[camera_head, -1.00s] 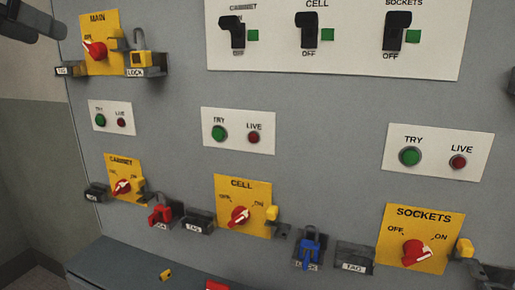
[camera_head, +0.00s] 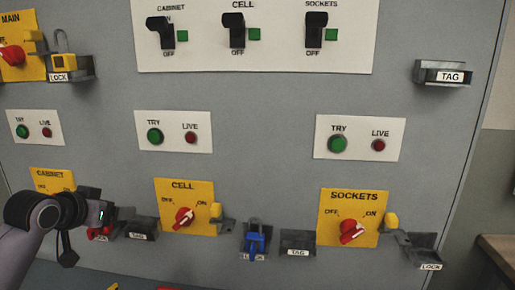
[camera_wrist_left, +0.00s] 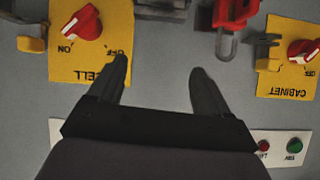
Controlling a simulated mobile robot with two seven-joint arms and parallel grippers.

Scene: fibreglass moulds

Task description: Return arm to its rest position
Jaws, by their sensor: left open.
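My left arm comes in at the lower left of the head view. Its gripper (camera_head: 98,215) is in front of the panel near the CABINET switch plate (camera_head: 52,180), and its fingers are hard to make out there. In the left wrist view the gripper (camera_wrist_left: 160,72) is open, with both dark fingers apart and nothing between them. That view is upside down, with the CELL plate (camera_wrist_left: 92,55) on one side and a red padlock (camera_wrist_left: 230,25) beyond the other finger. My right gripper is not in view.
The grey panel (camera_head: 270,100) holds MAIN, CELL (camera_head: 185,208) and SOCKETS (camera_head: 350,215) rotary switches, lever switches and TRY/LIVE plates. LOCK and TAG holders stick out, with a blue padlock (camera_head: 256,240) at one. A wooden surface (camera_head: 497,255) is at the right edge.

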